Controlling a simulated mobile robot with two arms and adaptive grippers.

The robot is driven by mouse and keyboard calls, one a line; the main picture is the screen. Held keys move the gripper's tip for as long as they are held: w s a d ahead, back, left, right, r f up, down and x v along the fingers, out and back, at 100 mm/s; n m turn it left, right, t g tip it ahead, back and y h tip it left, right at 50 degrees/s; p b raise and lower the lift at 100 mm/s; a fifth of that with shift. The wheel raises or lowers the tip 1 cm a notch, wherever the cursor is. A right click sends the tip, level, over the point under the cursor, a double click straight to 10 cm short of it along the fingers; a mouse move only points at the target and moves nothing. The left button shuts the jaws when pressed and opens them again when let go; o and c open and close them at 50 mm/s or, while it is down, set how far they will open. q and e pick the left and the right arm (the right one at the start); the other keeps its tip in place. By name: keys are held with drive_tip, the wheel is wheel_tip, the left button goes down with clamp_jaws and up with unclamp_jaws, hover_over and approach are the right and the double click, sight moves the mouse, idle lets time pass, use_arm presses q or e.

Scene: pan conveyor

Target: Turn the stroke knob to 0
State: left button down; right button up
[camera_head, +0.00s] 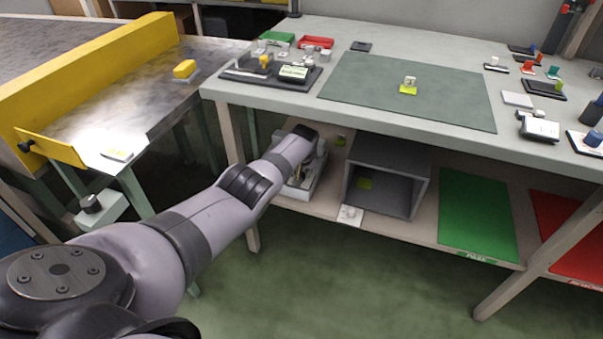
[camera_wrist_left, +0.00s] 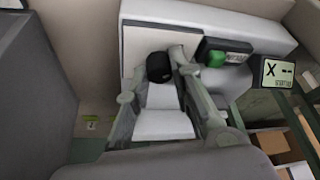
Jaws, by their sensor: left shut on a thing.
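A dark round knob (camera_wrist_left: 159,67) shows in the left wrist view on a pale box-shaped unit (camera_wrist_left: 215,17). I cannot read a pointer or scale on it, so its setting cannot be told. My left gripper (camera_wrist_left: 157,73) has its grey fingers on either side of the knob and is shut on it. In the head view my left arm reaches to the lower shelf, where the white unit (camera_head: 303,190) is partly hidden behind my gripper (camera_head: 308,152). My right gripper is not in view.
Beside the knob are a green button (camera_wrist_left: 216,59) and a small display (camera_wrist_left: 278,72) with an X and dashes. A grey open box (camera_head: 390,180) stands right of my gripper on the shelf. The tabletop (camera_head: 250,97) is above my wrist.

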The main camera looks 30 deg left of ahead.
use_arm(q)
drive_tip(key=c, duration=1.4)
unclamp_jaws()
drive_tip(key=shift+r, duration=0.15)
drive_tip(key=shift+v, duration=2.25)
drive_tip(key=s+d, duration=0.2)
drive_tip(key=s, duration=0.1)
drive_tip(key=s+d, duration=0.2)
drive_tip(key=s, duration=0.1)
drive_tip(key=s+d, duration=0.3)
drive_tip(key=shift+s+d+r, duration=0.1)
drive_tip(key=shift+s, duration=0.25)
